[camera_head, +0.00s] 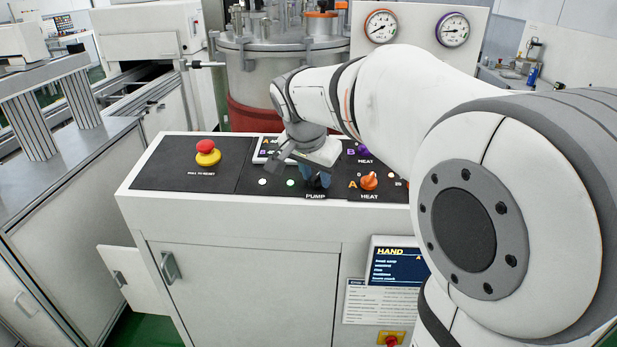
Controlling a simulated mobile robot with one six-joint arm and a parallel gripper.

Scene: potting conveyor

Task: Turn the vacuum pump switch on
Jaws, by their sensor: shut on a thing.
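The control panel (220,172) has a black top. The white PUMP label (315,196) marks the pump switch position. My gripper (317,181) reaches down there, its fingertips just above the label and shut on the pump switch. The switch is mostly hidden between the fingers, so its turned position cannot be told. A pale green indicator light (290,182) and a white one (262,181) sit just left of the gripper.
A red emergency button (206,147) on a yellow base stands at the left of the panel. An orange HEAT knob (369,181) is close on the right of my gripper, with a purple knob (363,150) behind it. Two gauges (381,26) (453,29) and a vessel (281,75) stand behind.

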